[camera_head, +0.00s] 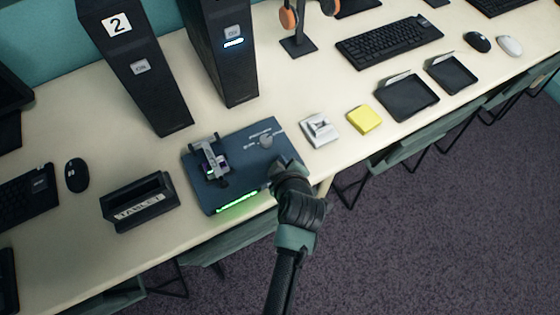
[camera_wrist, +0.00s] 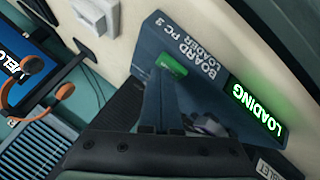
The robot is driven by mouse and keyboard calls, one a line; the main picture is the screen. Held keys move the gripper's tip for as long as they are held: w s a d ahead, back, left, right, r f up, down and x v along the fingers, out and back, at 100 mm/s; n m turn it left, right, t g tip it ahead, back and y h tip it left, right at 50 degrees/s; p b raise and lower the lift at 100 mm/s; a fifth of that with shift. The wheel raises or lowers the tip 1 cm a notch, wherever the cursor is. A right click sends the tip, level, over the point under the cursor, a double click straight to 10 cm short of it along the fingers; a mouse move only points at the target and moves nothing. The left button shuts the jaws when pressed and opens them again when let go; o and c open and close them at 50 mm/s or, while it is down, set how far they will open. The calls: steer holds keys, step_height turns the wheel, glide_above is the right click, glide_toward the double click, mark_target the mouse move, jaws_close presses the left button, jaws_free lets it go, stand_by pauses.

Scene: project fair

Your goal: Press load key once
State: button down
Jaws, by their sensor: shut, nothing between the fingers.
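The dark blue board loader (camera_head: 246,180) lies on the table, and it also shows in the wrist view (camera_wrist: 215,100) with "BOARD LOADER PC 2" on it. A green key (camera_wrist: 171,65) sits on its face. A display on its front edge glows green (camera_head: 238,203) and reads "LOADING" in the wrist view (camera_wrist: 258,110). A clamp-like holder (camera_head: 210,160) stands on the left of the loader. My gripper (camera_head: 282,164) is shut and empty over the loader's right side, its tips close to the green key. I cannot tell whether they touch. The key is hidden in the head view.
A black tower marked 2 (camera_head: 140,75) and another tower (camera_head: 222,60) stand behind. A labelled black holder (camera_head: 138,203) is to the left. A white block (camera_head: 319,130), yellow pad (camera_head: 365,120) and black trays (camera_head: 407,98) lie to the right.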

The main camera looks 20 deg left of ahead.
steer(key=shift+r+p, duration=0.4)
steer(key=shift+r, duration=0.25)
step_height(320, 180, up, 5)
steer(key=p, duration=0.4)
steer(key=shift+p, duration=0.3)
stand_by(0.4)
